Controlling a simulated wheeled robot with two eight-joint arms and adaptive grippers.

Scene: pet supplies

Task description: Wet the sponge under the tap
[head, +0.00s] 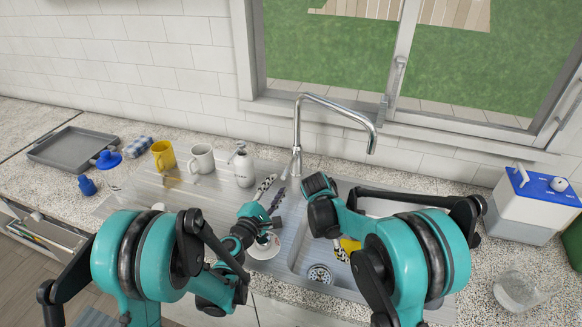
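A yellow piece (350,246), which looks like the sponge, shows low in the sink (300,256), partly hidden behind my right arm. A sliver of my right gripper (340,250) shows right beside it. Whether its fingers hold the piece is hidden. The chrome tap (335,101) arches over the sink, its spout end above the right part. No water stream is visible. My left gripper (272,193) is over the drainboard left of the tap's base, with its fingers apart and nothing seen between them.
A white dish (265,248) lies by my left forearm. A grey tray (74,148) is far left; a blue-topped white container (535,202) and clear bowl (520,290) are right.

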